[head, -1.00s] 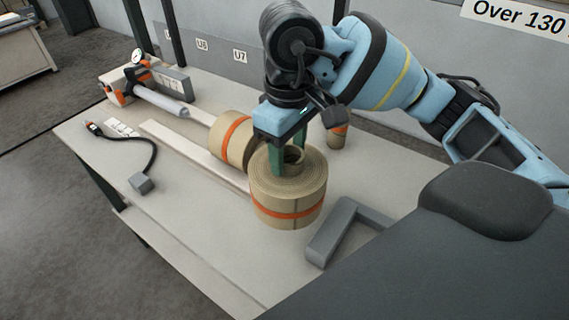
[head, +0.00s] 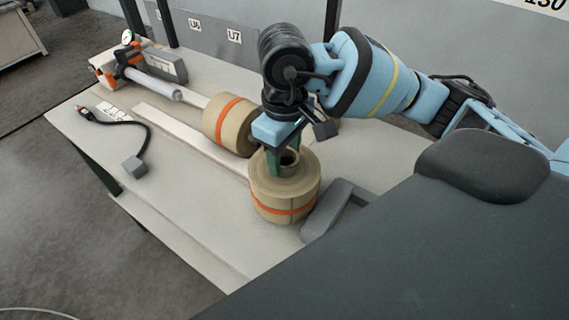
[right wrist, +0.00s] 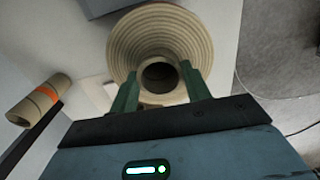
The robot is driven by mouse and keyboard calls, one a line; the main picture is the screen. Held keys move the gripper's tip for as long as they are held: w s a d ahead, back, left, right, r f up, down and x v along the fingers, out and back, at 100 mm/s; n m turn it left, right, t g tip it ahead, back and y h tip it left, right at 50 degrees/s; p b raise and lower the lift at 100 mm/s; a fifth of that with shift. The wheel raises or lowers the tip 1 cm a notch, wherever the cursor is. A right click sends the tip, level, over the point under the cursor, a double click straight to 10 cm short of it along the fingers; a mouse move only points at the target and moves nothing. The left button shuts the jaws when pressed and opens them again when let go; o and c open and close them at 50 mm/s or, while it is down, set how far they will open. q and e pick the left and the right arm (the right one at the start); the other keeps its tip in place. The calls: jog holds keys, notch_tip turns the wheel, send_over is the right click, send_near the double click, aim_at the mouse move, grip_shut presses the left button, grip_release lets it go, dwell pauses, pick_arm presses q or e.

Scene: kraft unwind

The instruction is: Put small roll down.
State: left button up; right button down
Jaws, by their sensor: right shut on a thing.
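The small roll (head: 285,190), a tan kraft paper roll with an orange band, stands upright under my right gripper (head: 284,158). The gripper is shut on it from above, with its green fingers at the core. The right wrist view shows the roll's wound end (right wrist: 160,32) and dark core hole, with the gripper's fingers (right wrist: 161,88) on either side. The roll's base is at or close to the table; I cannot tell if it touches. My left gripper is not in view.
Another banded roll (head: 228,124) lies on its side on the table (head: 190,205), just behind. A grey angled bracket (head: 328,208) sits close at the right. A black cable with a grey block (head: 134,165) lies left. A thinner banded roll (right wrist: 38,102) shows in the wrist view.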

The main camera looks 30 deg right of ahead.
jog(key=shift+f, duration=1.8)
jog(key=shift+f, duration=0.15)
jog(key=c, duration=0.7)
grip_release()
notch_tip(320, 180, up, 11)
jog(key=shift+r, duration=0.1)
jog(key=shift+o, duration=0.5)
jog(key=shift+r, duration=0.5)
